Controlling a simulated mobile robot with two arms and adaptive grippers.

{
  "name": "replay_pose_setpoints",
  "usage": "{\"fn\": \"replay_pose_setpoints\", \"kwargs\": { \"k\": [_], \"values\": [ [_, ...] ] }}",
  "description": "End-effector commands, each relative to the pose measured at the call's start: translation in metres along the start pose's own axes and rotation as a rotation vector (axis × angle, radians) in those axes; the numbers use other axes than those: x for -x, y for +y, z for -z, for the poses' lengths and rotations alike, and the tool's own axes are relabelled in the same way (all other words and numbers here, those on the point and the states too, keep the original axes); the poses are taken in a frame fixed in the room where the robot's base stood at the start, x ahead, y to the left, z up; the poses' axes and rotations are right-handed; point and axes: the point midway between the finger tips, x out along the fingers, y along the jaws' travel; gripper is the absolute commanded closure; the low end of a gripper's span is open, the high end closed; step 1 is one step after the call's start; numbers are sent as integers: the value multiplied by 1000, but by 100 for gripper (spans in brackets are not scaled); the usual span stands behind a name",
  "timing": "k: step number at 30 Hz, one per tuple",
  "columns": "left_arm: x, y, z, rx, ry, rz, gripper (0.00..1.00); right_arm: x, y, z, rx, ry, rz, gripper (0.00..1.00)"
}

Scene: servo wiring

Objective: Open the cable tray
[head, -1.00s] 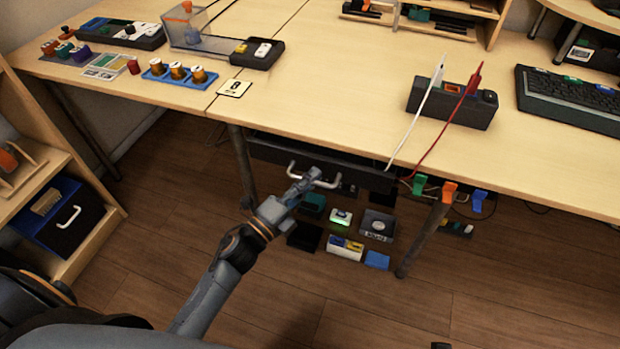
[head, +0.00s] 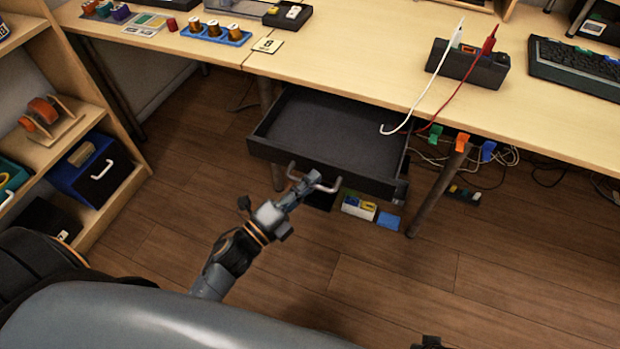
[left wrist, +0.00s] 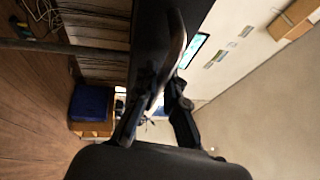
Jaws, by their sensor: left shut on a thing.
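The cable tray (head: 330,128) is a black drawer under the wooden desk. It stands pulled well out from beneath the desk edge, and its dark inside looks empty. A pale curved handle (head: 326,186) is on its front. My left gripper (head: 303,187) is shut on the handle near its left part. In the left wrist view the handle (left wrist: 174,62) runs between the fingers (left wrist: 158,95), in front of the dark tray front. Of my right gripper, only a small dark part may show at the bottom edge of the head view; its fingers cannot be made out.
The desk (head: 330,50) holds a dark box (head: 468,64) with a white and a red lead hanging over the edge, and a keyboard (head: 575,68). Small boxes (head: 358,207) lie beneath the tray. A shelf (head: 75,150) stands at left. The floor in front is clear.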

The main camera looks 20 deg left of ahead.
Motion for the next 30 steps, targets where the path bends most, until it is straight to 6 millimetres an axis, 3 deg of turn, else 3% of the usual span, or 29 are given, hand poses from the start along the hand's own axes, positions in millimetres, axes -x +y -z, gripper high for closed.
{"fn": "replay_pose_setpoints", "kwargs": {
  "k": [6, 7, 10, 21, 26, 30],
  "values": [
    [0, 1, 0, 0, -1, -2, 100, 0, 0, 0, 0, 0, 0, 100],
    [0, 1, 0, 0, -1, -2, 84, 0, 0, 0, 0, 0, 0, 100],
    [0, 1, 0, 0, -1, -2, 66, 0, 0, 0, 0, 0, 0, 100],
    [5, 1, 0, 1, -1, -2, 66, 1, 0, 2, -1, 4, 1, 100],
    [30, 1, 0, 0, -1, -5, 66, 1, 0, 1, -1, 3, 1, 100],
    [61, 2, 0, 1, -2, -7, 66, 0, 0, 1, 0, 2, 1, 100]
  ]
}}
